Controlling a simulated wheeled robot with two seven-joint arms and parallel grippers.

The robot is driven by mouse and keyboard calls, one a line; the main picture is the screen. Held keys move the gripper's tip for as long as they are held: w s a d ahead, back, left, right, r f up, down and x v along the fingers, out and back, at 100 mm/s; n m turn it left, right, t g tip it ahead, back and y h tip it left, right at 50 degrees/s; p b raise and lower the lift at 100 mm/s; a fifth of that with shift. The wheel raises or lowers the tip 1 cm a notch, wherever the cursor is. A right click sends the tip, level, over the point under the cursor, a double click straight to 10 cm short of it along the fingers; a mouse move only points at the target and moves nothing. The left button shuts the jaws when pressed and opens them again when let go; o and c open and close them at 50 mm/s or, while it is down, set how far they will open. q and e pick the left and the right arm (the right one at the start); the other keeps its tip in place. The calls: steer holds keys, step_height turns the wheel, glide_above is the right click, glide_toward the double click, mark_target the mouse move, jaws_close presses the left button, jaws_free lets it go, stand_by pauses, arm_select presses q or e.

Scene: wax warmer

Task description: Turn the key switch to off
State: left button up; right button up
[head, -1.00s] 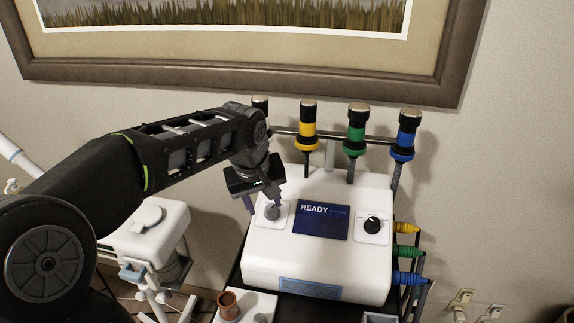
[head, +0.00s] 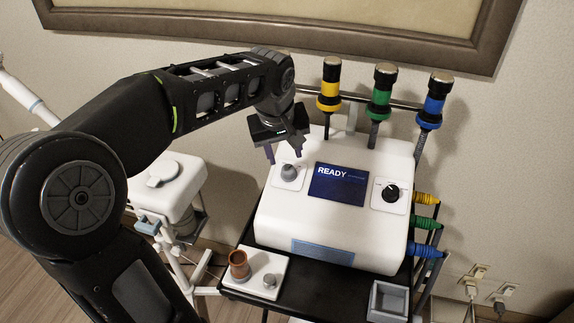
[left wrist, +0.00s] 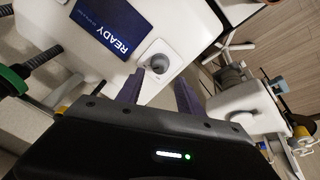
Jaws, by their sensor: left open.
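The white warmer unit (head: 285,215) stands on a black cart top, and its screen (head: 340,184) reads READY. The key switch (head: 289,172) is the grey knob on a pale plate left of the screen; its exact turn is hard to read. In the left wrist view the key switch (left wrist: 158,64) lies just beyond the fingertips. My left gripper (head: 284,154) is open and empty, with its purple fingers just above and behind the key switch, apparently apart from it. My right gripper is not in view.
A black dial (head: 391,193) sits right of the screen. Yellow, green and blue handpieces (head: 380,95) hang on a rack behind the unit. A small white tray (head: 258,274) with a brown cup (head: 239,264) stands in front. A grey box (head: 388,300) sits front right.

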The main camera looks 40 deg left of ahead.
mark_target(288, 169)
arm_select(q)
steer(key=shift+b+x, duration=1.3)
steer(key=shift+x, duration=1.75)
steer(key=shift+f+b, duration=0.2)
steer(key=shift+b, duration=0.1)
steer(key=shift+c, duration=0.4)
